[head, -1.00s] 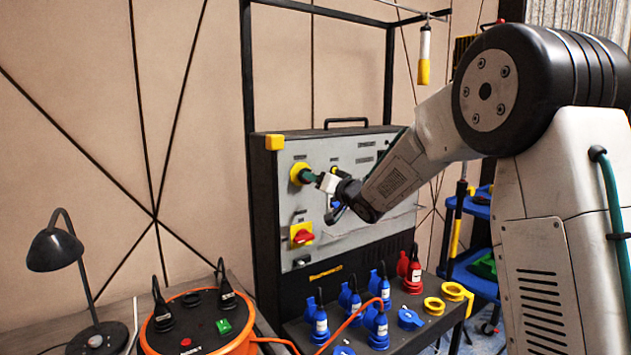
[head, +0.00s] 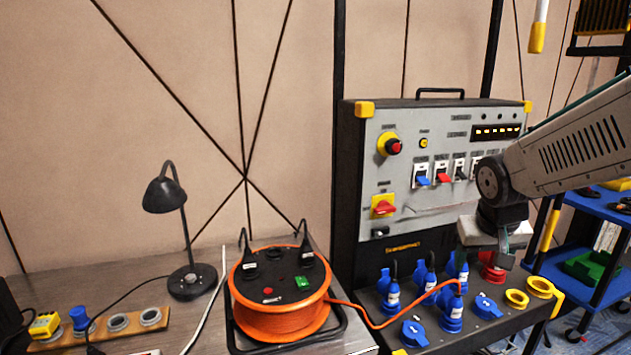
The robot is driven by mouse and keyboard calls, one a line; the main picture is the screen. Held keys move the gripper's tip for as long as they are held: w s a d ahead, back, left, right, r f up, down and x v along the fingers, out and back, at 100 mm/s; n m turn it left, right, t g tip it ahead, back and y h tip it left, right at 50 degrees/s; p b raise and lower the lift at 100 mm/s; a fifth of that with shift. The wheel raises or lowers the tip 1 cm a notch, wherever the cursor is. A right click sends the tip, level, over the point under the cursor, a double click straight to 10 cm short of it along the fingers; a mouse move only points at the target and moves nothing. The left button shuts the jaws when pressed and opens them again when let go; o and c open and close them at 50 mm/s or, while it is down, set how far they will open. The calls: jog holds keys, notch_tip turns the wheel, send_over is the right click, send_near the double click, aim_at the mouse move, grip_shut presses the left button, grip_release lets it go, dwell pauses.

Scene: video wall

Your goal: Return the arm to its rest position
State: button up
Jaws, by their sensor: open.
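My gripper (head: 488,243) is in the head view at the right, at the end of my arm reaching in from the right edge. It points down in front of the panel's lower right, over the row of sockets. It is open, and I see nothing held in it. The control panel (head: 400,215) stands behind it, with a red push button (head: 394,146) on a yellow base at its upper left. My gripper is apart from that button. My arm hides the panel's right side.
Blue plugs (head: 391,293) and yellow rings (head: 517,299) stand on the ledge below my gripper. An orange cable reel (head: 281,318) and a black lamp (head: 166,195) are on the bench at left. A blue cart (head: 584,240) is at right.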

jog(key=s+a+r+g+y, duration=0.1)
jog(key=s+a, duration=0.1)
jog(key=s, duration=1)
jog(key=s+a+r+n+g+y, duration=0.1)
jog(key=s+a+r, duration=0.1)
jog(key=s, duration=1.1)
jog(key=shift+a+r+g, duration=0.2)
jog(key=shift+a+g, duration=0.1)
jog(key=shift+a, duration=0.55)
